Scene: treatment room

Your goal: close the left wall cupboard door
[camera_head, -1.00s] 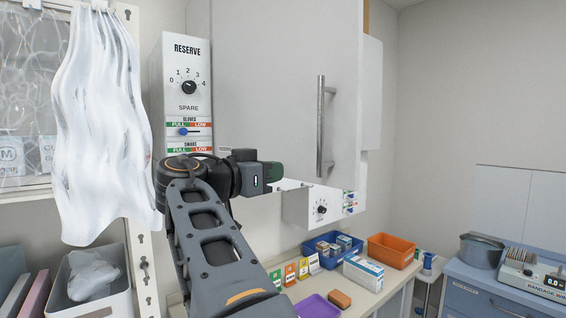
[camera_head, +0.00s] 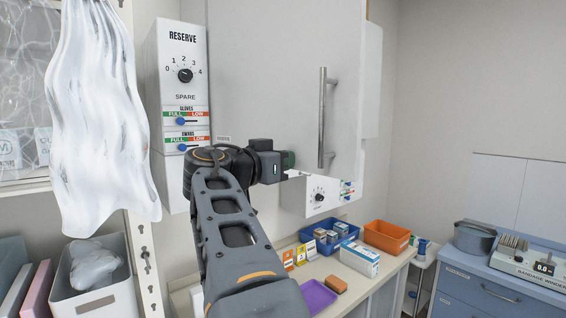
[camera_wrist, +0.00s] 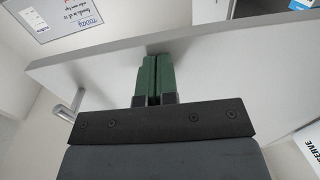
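The wall cupboard door (camera_head: 265,70) is a large pale panel with a vertical metal bar handle (camera_head: 322,118) near its right edge. It appears to stand out from the cupboard, but how far is unclear. My gripper (camera_head: 290,161) is at the door's lower part, left of the handle's lower end. In the wrist view the green fingers (camera_wrist: 153,58) are pressed together with nothing between them. They overlap the door panel (camera_wrist: 225,70), with the handle (camera_wrist: 68,106) off to the left. Whether the fingertips touch the door cannot be told.
A RESERVE dial box (camera_head: 176,80) is left of the door, beside a hanging white sheet (camera_head: 95,120). A smaller dial box (camera_head: 318,197) sits below the door. The counter holds a blue bin (camera_head: 327,236), an orange bin (camera_head: 387,236) and a purple tray (camera_head: 317,296).

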